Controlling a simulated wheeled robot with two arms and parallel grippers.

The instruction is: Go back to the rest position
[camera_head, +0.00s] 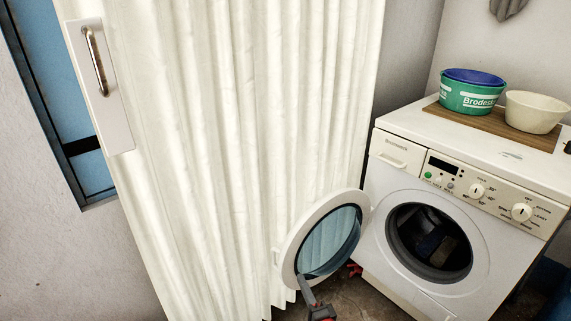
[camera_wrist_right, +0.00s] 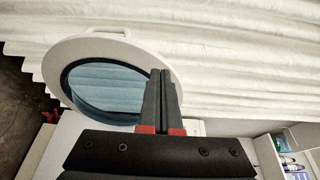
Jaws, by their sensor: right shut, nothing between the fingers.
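My right gripper (camera_head: 303,281) shows at the bottom of the head view, in front of the lower edge of the open washer door (camera_head: 290,258). In the right wrist view its two dark fingers (camera_wrist_right: 161,73) are together with nothing between them, and they overlap the right side of the round door (camera_wrist_right: 95,45). I cannot tell whether they touch the door. The washing machine (camera_head: 385,180) stands at the right with dark items visible in its drum. My left gripper is not in either view.
A white folding curtain (camera_head: 235,130) fills the middle behind the door. A green tub (camera_head: 468,98) with a blue rim and a cream bowl (camera_head: 533,113) stand on a wooden board on the washer. A small red thing (camera_head: 354,270) is low behind the door.

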